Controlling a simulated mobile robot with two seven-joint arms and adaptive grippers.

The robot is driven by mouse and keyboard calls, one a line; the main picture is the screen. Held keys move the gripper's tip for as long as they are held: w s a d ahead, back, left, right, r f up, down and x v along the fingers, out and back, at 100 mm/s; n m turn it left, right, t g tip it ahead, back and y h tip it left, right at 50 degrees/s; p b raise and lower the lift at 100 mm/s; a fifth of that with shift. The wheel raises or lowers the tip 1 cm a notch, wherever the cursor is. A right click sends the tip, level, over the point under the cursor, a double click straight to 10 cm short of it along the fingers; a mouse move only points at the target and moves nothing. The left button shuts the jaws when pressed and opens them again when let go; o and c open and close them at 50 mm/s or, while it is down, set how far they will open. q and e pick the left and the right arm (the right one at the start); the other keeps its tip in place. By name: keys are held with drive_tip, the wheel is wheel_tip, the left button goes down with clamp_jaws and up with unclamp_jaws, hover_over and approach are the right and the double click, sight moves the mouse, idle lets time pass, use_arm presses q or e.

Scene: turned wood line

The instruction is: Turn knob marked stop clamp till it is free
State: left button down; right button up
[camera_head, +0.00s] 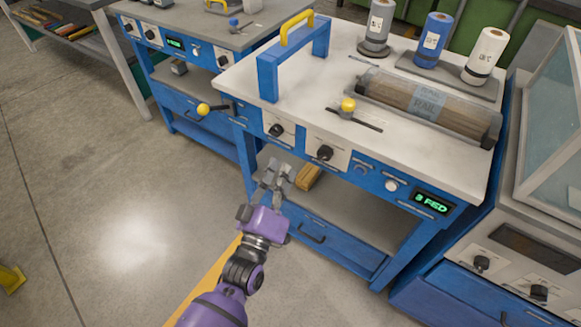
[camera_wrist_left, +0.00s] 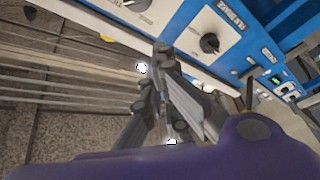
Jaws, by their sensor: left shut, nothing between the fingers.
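Two black knobs on white plates sit on the blue front panel of the near bench: a left knob (camera_head: 276,130) and a right knob (camera_head: 325,152). Their lettering is too small to read, so I cannot tell which is marked stop clamp. In the left wrist view one black knob (camera_wrist_left: 209,43) shows on its white plate, with another partly cut off at the top edge. My left gripper (camera_head: 280,174) is shut and empty, below and in front of the panel, apart from both knobs. Its grey fingers (camera_wrist_left: 170,85) also show in the wrist view. My right gripper is out of view.
A yellow-ended lever (camera_head: 203,109) sticks out from the panel's left side. A green display (camera_head: 432,203) and white button (camera_head: 391,185) are to the right. A wood block (camera_head: 308,177) lies on the lower shelf behind my gripper. Open floor lies left.

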sight(324, 155)
use_arm(q)
drive_tip(key=x, duration=0.9)
drive_tip(key=shift+p, duration=0.3)
drive_tip(key=shift+s+d+f, duration=0.45)
drive_tip(key=shift+d+f, duration=0.15)
drive_tip(key=shift+f, duration=0.15)
drive_tip(key=shift+s+d+f, duration=0.45)
drive_tip(key=shift+d+f, duration=0.1)
drive_tip(key=shift+f, duration=0.2)
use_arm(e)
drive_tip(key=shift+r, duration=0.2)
use_arm(q)
drive_tip(key=shift+a, duration=0.1)
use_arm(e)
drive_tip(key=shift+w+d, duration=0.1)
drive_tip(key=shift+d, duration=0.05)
